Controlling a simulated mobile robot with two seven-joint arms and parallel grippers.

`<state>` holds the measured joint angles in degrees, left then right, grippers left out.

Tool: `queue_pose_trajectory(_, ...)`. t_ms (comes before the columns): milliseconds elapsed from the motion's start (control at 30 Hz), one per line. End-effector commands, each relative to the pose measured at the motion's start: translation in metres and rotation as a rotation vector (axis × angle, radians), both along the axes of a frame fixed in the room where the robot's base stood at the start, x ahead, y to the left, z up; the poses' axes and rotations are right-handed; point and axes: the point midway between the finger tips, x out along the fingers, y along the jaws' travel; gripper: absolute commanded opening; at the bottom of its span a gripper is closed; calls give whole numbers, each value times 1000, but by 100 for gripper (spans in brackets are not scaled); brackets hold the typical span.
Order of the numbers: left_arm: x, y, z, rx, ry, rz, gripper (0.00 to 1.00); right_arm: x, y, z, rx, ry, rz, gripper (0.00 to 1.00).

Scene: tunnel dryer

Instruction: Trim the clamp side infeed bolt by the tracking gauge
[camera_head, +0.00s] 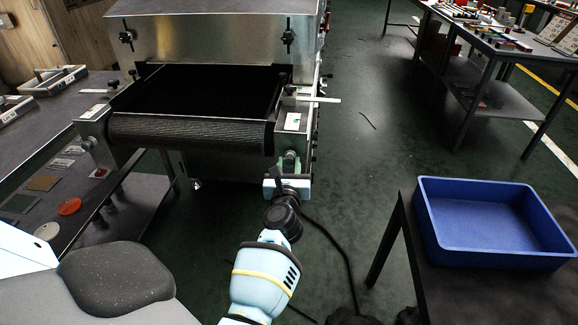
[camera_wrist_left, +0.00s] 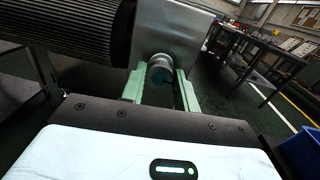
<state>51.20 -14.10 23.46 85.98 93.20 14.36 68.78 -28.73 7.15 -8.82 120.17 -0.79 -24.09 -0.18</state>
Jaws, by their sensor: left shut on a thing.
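The dryer's infeed end has a dark mesh belt over a roller (camera_head: 190,134). At the roller's right end is a metal side plate, which also shows in the wrist view (camera_wrist_left: 172,30). A round grey bolt head (camera_wrist_left: 160,70) sticks out of this plate. My left gripper (camera_head: 289,166) has its green fingers on either side of the bolt head and is shut on it; the fingers show in the left wrist view (camera_wrist_left: 160,85). A small white plate with coloured marks (camera_head: 293,121) sits on top of the right frame; I cannot tell whether it is the tracking gauge. My right gripper is not in view.
A blue bin (camera_head: 491,252) stands on a dark table at the right. A bench with small parts (camera_head: 480,30) is at the back right. A side table (camera_head: 50,115) with trays is at the left. A cable (camera_head: 338,250) lies on the open floor.

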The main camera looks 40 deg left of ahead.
Motion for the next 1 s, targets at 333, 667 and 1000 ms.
queue_pose_trajectory(333,0,0,0,-88,-52,1,8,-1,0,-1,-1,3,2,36)
queue_pose_trajectory(667,0,0,-1,-96,-58,1,8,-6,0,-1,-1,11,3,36)
queue_pose_trajectory(1000,0,0,0,-95,-56,1,52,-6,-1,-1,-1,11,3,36)
